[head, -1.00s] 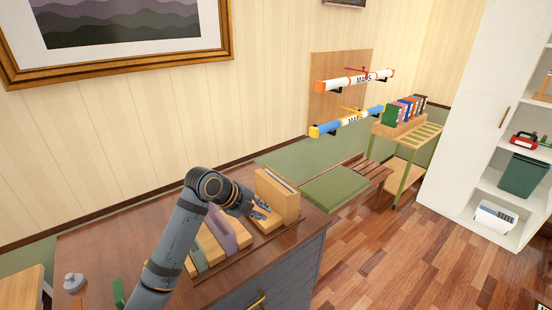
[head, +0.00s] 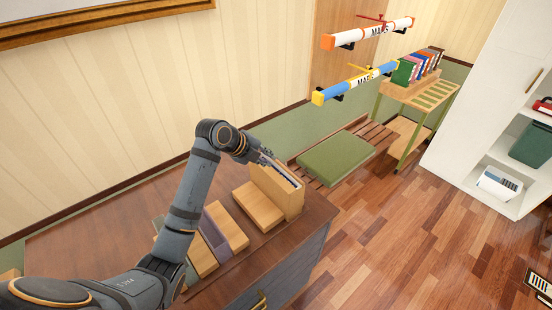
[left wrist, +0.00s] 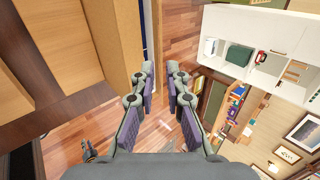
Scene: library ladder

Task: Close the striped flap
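A wooden box-like holder (head: 278,196) stands on the brown cabinet top (head: 300,228), with a pale and dark-blue line along its top. A flat wooden panel (head: 257,205) lies in front of it. Grey-green (head: 190,272), purple (head: 215,237) and plain wooden pieces lie in a row to its left. I cannot make out stripes that clearly mark the flap. My left gripper (head: 270,160) is at the holder's far top edge; contact cannot be told. My right gripper is not in view.
A green cushion (head: 335,155) on a slatted bench lies beyond the cabinet. Map tubes (head: 355,83) hang on the wall above it. A book cart (head: 425,95) and white shelves (head: 495,100) stand to the right. The floor on the right is mostly clear.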

